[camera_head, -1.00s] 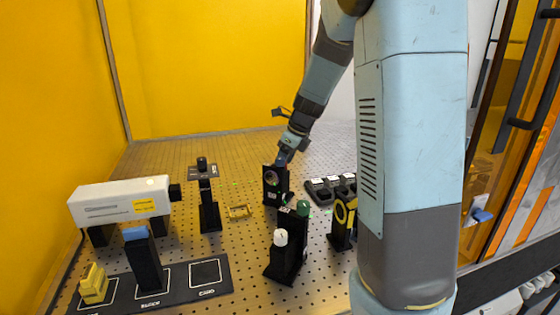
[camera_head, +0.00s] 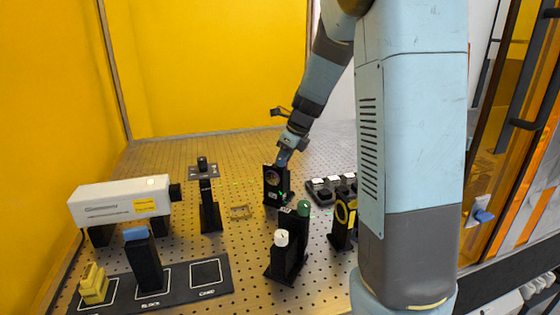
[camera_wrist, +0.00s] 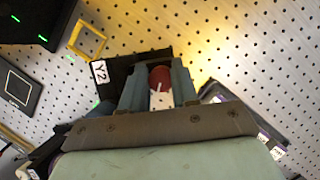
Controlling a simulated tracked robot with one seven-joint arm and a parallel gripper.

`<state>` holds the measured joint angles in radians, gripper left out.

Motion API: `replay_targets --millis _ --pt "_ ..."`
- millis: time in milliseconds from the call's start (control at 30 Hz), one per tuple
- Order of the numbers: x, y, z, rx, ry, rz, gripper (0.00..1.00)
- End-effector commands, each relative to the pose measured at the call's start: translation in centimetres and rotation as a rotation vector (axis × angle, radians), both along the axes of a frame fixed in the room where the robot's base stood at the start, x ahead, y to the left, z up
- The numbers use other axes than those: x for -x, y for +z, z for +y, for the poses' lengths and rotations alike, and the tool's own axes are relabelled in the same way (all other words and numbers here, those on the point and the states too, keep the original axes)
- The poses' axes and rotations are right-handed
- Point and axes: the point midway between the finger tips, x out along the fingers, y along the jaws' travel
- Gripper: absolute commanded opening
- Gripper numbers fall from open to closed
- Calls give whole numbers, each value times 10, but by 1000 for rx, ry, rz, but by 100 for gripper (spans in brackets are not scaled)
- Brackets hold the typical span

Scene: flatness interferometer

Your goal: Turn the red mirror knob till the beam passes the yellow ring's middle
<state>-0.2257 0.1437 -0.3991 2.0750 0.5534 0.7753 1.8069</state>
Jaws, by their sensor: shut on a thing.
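My gripper (camera_wrist: 159,92) is shut on the red knob (camera_wrist: 160,76), which shows between its two fingers in the wrist view. The knob has a pale pointer mark and sits by a black mount labelled Y2 (camera_wrist: 100,72). In the head view my gripper (camera_head: 283,159) is at the top of this black mirror mount (camera_head: 270,197), and the red knob is hidden. The yellow ring (camera_head: 342,212) stands on a black post to the right, partly behind my arm.
A white laser box (camera_head: 115,203) stands at left. A nearer black mount (camera_head: 290,250) carries a white knob (camera_head: 281,238) and a green knob (camera_head: 304,208). A black tray (camera_head: 220,283) with a blue-topped block (camera_head: 148,265) lies in front. The perforated table behind is mostly clear.

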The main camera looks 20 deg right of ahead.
Motion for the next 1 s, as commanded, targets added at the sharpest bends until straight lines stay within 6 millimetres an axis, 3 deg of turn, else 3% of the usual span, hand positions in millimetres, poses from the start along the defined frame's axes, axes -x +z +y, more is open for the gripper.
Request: replay_targets --millis 267,1000 --pt "3 -3 -7 -1 117 11 0" --pt "-1 -3 -13 4 640 10 0"
